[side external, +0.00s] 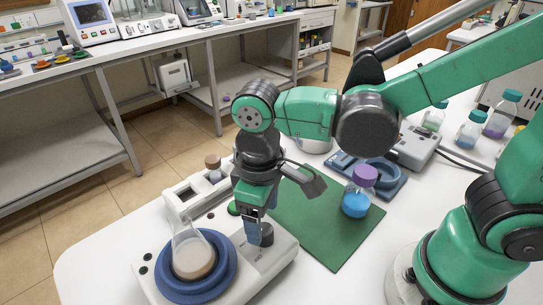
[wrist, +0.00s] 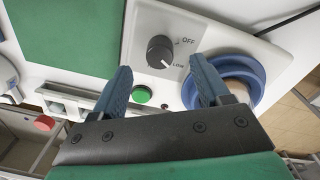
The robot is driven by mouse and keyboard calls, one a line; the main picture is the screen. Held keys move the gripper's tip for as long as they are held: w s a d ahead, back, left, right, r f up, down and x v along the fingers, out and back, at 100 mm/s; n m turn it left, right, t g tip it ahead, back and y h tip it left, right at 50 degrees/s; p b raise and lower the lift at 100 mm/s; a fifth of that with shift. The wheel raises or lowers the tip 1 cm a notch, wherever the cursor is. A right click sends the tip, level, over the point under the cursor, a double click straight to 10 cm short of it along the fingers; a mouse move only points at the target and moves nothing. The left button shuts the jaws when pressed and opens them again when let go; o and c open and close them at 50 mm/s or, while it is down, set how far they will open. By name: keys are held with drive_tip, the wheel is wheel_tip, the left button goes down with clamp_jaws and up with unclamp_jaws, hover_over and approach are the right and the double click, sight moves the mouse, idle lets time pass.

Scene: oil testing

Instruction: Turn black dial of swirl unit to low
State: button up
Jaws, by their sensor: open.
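The swirl unit (side external: 275,262) is a pale box at the table's front with a blue round holder (side external: 225,268). Its black dial (side external: 266,235) is at the right of the unit, and the dial also shows in the wrist view (wrist: 160,51). OFF and LOW are printed beside it. A small light mark at the dial's edge seems to lie towards LOW, but this is hard to tell. My gripper (side external: 258,236) points down at the dial. In the wrist view my gripper (wrist: 160,66) is open and empty, with the dial beyond and between its fingertips; contact cannot be told.
A flask (side external: 190,245) of tan liquid sits in the blue holder. A green button (wrist: 142,94) is near the dial. A purple-capped blue bottle (side external: 356,200) stands on the green mat (side external: 325,235). A rack (side external: 185,197) stands behind the unit.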

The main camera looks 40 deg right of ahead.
drive_tip(key=shift+r, duration=1.35)
drive_tip(key=w+d+r+m+t, duration=0.2)
drive_tip(key=d+m+t, duration=0.3)
drive_tip(key=d, duration=0.8)
drive_tip(key=shift+w+d+t, duration=0.15)
drive_tip(key=shift+w+t, duration=0.1)
drive_tip(key=shift+t, duration=0.75)
